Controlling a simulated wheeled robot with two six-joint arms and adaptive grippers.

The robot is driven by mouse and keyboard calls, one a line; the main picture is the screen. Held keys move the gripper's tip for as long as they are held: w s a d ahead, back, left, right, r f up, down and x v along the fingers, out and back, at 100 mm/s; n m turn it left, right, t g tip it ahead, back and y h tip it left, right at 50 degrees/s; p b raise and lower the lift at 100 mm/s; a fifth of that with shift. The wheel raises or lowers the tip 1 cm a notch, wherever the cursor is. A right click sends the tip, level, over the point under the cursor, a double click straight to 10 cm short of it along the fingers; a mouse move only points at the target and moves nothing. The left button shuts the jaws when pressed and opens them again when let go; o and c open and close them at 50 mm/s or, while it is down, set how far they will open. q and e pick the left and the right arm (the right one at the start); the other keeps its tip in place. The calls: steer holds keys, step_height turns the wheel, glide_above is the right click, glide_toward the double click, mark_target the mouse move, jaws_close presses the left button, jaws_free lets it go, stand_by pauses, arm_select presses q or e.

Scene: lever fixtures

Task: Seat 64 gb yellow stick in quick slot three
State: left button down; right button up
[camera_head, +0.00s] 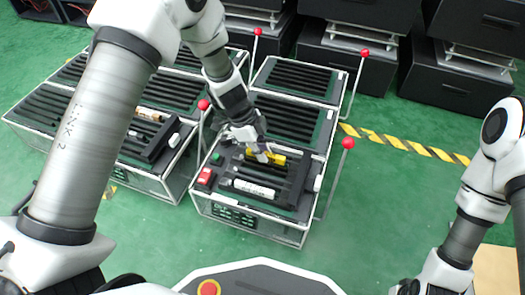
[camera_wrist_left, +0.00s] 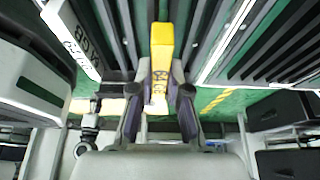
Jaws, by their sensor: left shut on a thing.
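My left gripper (camera_head: 262,152) is shut on a yellow stick (camera_head: 278,159), just above the slotted top of the near right fixture (camera_head: 290,215). In the left wrist view, the yellow stick (camera_wrist_left: 161,48) stands out between the dark fingers (camera_wrist_left: 159,108), with dark lettering and a white end near the palm. Slot numbers are not readable. Only part of my right arm shows, at the lower right, and its fingers are out of frame.
Red-knobbed levers (camera_head: 348,143) stand beside the fixtures. Another slotted fixture (camera_head: 150,175) is at left. Black cabinets (camera_head: 355,70) line the back.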

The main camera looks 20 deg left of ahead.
steer(key=shift+f, duration=0.1)
stand_by(0.3)
arm_select(q)
steer(key=shift+b, duration=0.4)
arm_select(e)
steer(key=shift+f, duration=0.25)
arm_select(q)
steer(key=shift+f+b, duration=0.9)
steer(key=shift+b, duration=0.15)
arm_select(e)
steer(key=shift+f, duration=1.05)
arm_select(q)
steer(key=shift+f+b, duration=0.35)
steer(key=shift+f, duration=0.35)
arm_select(e)
steer(key=shift+f, duration=0.35)
arm_select(q)
steer(key=c, duration=1.1)
jaws_free()
steer(key=shift+o, duration=0.2)
